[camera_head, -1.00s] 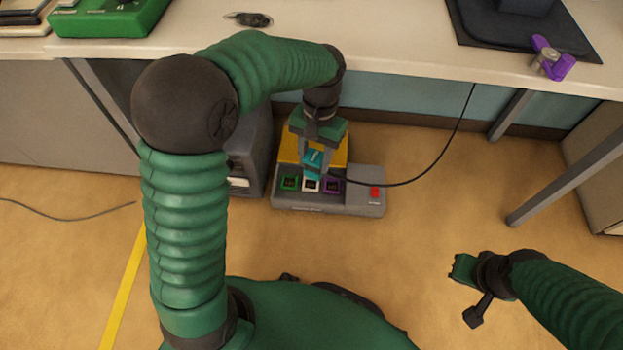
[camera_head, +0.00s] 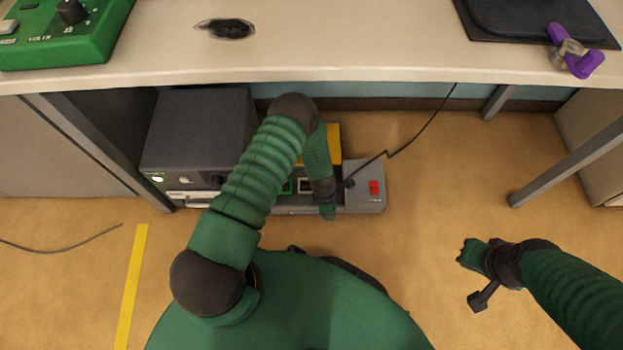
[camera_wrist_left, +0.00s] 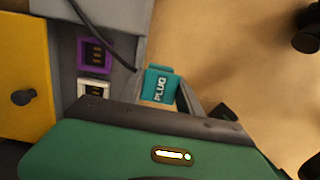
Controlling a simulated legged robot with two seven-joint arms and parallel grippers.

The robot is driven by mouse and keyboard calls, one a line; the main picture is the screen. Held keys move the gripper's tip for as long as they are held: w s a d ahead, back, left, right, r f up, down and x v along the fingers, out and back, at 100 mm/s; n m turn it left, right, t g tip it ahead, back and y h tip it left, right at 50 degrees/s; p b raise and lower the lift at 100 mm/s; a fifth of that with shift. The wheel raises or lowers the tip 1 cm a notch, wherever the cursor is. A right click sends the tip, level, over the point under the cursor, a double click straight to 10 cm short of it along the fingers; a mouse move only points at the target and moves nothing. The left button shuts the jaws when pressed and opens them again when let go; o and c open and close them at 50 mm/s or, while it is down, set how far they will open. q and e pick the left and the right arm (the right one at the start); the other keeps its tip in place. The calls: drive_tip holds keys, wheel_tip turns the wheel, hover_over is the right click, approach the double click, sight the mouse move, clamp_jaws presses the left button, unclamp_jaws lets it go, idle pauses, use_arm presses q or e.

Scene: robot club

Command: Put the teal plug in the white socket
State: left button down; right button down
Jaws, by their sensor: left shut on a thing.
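The teal plug (camera_wrist_left: 160,84), marked PLUG, shows in the left wrist view beside the grey socket block (camera_head: 364,172), past its edge and apart from the sockets. The white socket (camera_wrist_left: 94,89) lies to its left in that view, empty and partly covered by my wrist. In the head view, the white socket (camera_head: 304,185) is partly hidden by my left arm. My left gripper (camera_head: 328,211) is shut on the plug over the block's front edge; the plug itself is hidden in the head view. My right gripper (camera_head: 472,254) is off to the right above the floor, its jaws unclear.
A purple socket (camera_wrist_left: 95,54) neighbours the white one; a green socket (camera_head: 287,187) is on its other side. A black cable (camera_head: 422,127) runs up to the desk (camera_head: 330,62) overhead. A grey box (camera_head: 196,135) stands left of the block.

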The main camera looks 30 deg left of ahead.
use_arm(q)
drive_tip(key=w+a+b, duration=0.2)
drive_tip(key=a, duration=0.2)
drive_tip(key=w+a+f+b, duration=0.1)
drive_tip(key=w+a+b, duration=0.2)
drive_tip(key=a, duration=0.2)
drive_tip(key=w+a+f+b, duration=0.1)
drive_tip(key=w+a+b, duration=0.1)
drive_tip(key=a, duration=0.3)
drive_tip(key=shift+w+f+b, duration=0.1)
drive_tip(key=shift+w+b, duration=0.05)
drive_tip(key=shift+b, duration=0.55)
wheel_tip(320, 180, down, 4)
drive_tip(key=b, duration=0.3)
drive_tip(key=shift+a+r, duration=0.1)
drive_tip(key=shift+r, duration=0.35)
drive_tip(key=shift+f, duration=0.1)
drive_tip(key=c, duration=0.8)
unclamp_jaws()
drive_tip(key=r+p, duration=0.1)
drive_tip(key=r, duration=0.1)
drive_tip(key=r+p, duration=0.2)
drive_tip(key=r, duration=0.1)
drive_tip(key=a+r+p, duration=0.1)
drive_tip(key=r+p, duration=0.1)
drive_tip(key=shift+s+r, duration=0.25)
drive_tip(key=shift+r, duration=0.05)
